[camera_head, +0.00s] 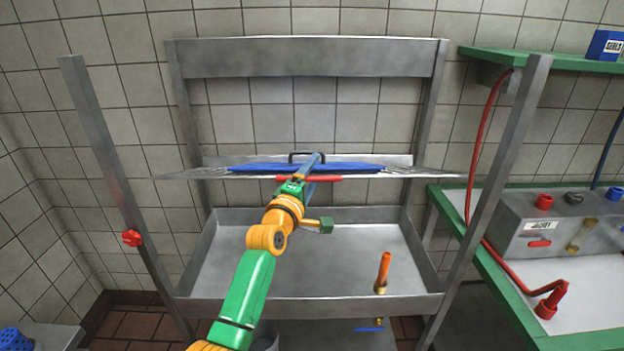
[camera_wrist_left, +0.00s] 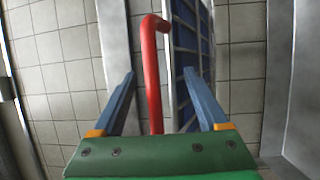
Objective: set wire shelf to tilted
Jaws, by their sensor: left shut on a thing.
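The wire shelf (camera_head: 190,173) shows nearly edge-on across the grey metal frame in the head view, looking about level. A blue panel (camera_head: 250,167) with a dark handle lies at its middle, and a red bar handle (camera_head: 335,178) is at its front. My left gripper (camera_head: 312,163) is at that handle, its blue fingers partly overlapping it. In the left wrist view the red handle (camera_wrist_left: 154,75) stands between the two fingers of my left gripper (camera_wrist_left: 154,85), with a blue grid (camera_wrist_left: 186,50) beside it. My right gripper is not in view.
A grey sink basin (camera_head: 330,305) with an orange-handled tap (camera_head: 384,270) is below the shelf. Slanted metal posts (camera_head: 110,165) flank it. A green-edged counter (camera_head: 500,290) with a metal box (camera_head: 560,225) and red hose stands at right. Tiled wall lies behind.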

